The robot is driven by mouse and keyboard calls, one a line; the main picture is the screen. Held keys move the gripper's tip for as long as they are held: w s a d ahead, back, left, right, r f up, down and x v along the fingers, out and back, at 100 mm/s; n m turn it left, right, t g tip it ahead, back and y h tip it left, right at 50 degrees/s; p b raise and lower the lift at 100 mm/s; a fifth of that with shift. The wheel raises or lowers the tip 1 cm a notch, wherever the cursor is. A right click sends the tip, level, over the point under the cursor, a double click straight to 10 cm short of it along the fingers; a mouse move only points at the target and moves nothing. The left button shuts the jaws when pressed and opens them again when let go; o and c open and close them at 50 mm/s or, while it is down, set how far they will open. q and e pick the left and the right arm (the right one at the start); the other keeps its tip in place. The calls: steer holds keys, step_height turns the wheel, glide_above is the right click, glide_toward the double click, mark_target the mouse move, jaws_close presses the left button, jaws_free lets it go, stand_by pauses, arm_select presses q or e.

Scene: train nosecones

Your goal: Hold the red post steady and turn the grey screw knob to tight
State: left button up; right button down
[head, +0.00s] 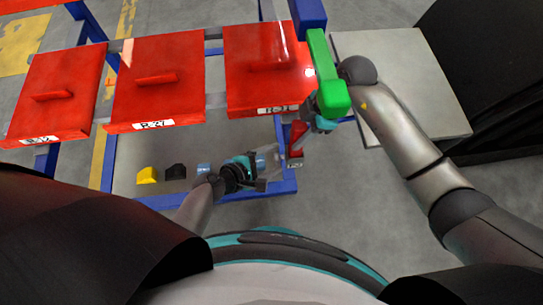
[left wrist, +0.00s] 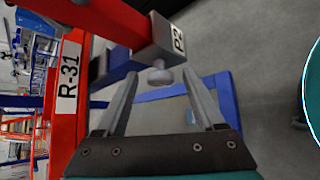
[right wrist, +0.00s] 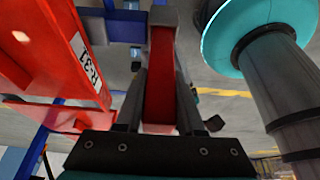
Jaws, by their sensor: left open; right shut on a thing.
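The red post (head: 297,133) stands at the right end of the blue frame in the head view. It also shows in the left wrist view (left wrist: 112,18), with a grey end block labelled P2 (left wrist: 158,40). The round grey screw knob (left wrist: 160,75) sticks out of that block. My left gripper (left wrist: 160,66) is open, with the knob between its spread fingers and gaps on both sides. In the right wrist view my right gripper (right wrist: 160,78) is shut on the red post (right wrist: 160,95). The knob is too small to make out in the head view.
Red panels (head: 155,80) lie in a row on the blue frame (head: 165,202). The one labelled R-31 (left wrist: 66,90) is close beside my left gripper. A green block (head: 325,75) is above my right gripper. A yellow piece (head: 147,175) and a black piece (head: 176,171) lie left.

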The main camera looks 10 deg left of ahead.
arm_select(q)
steer(key=shift+s, duration=0.1)
steer(key=v, duration=1.2)
steer(key=shift+r, duration=0.1)
arm_select(e)
steer(key=shift+c, duration=2.2)
jaws_free()
